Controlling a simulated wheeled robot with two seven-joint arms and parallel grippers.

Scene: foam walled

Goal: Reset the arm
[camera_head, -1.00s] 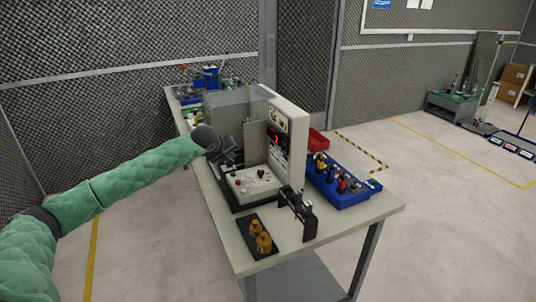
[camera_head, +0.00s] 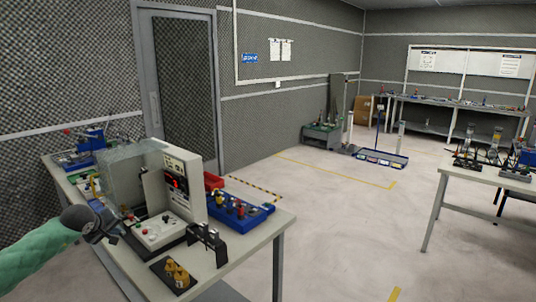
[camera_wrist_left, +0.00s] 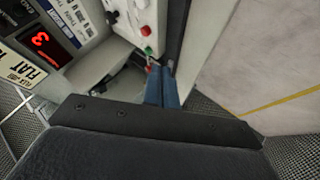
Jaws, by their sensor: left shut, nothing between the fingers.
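My left gripper (camera_head: 116,230) is at the left of the head view, at the end of my green-sleeved arm. It is beside the near left side of the testing machine (camera_head: 182,178), a white cabinet with a red display and a white control panel (camera_head: 158,232). In the left wrist view its blue fingers (camera_wrist_left: 162,88) are together with nothing between them. The panel's green and red buttons (camera_wrist_left: 148,50) and the red display (camera_wrist_left: 47,45) show close by there. I cannot tell whether the fingers touch anything. My right gripper is not in view.
The table (camera_head: 235,262) holds a black tray with brass weights (camera_head: 176,274), a black stand (camera_head: 207,243), a blue tray of parts (camera_head: 238,212) and a red bin (camera_head: 213,181). Another table (camera_head: 470,180) stands at the right. The floor between is open.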

